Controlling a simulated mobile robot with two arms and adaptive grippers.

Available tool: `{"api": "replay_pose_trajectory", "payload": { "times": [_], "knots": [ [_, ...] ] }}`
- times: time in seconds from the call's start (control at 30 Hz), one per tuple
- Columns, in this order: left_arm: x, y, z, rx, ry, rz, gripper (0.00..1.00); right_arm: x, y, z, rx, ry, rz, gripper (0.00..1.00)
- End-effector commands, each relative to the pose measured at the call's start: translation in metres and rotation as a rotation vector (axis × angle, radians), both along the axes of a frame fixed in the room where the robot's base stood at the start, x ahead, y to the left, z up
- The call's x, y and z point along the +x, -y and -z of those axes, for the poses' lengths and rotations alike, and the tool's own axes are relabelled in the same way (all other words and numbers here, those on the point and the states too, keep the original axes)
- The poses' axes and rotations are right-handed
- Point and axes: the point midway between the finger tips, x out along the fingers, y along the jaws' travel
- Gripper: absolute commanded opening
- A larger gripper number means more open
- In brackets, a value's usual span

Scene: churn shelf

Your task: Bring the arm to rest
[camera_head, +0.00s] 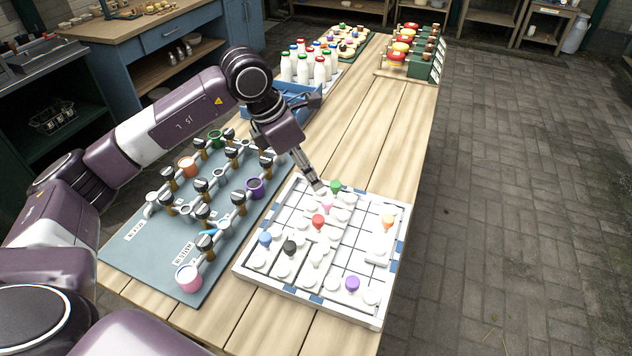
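My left arm comes in from the left and reaches over the wooden table (383,150). My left gripper (319,187) points down over the far left part of a white gridded tray (253,270), close to a pink-topped piece (327,204) and a green-topped piece (335,187). Its fingers look close together, but they are too small to tell whether they are open or shut, or whether they touch a piece. My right gripper is not in view.
A grey board (127,262) with pipes, black knobs and coloured cups lies left of the tray. Behind are a blue crate (290,93), several milk bottles (303,69) and a green rack (420,64). The table's right strip beyond the tray is bare. Paved floor (530,200) lies right.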

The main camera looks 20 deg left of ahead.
Motion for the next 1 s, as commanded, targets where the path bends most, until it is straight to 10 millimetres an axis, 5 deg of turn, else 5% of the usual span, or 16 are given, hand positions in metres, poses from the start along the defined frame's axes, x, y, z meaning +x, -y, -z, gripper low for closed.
{"api": "replay_pose_trajectory", "payload": {
  "times": [0.67,1.0],
  "knots": [
    [-0.003,-0.002,-0.011,0.0,-0.001,0.0,0.38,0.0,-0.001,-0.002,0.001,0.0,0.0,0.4],
    [-0.003,-0.002,-0.065,0.0,-0.001,0.0,0.38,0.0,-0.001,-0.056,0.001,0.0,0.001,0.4]
  ]
}}
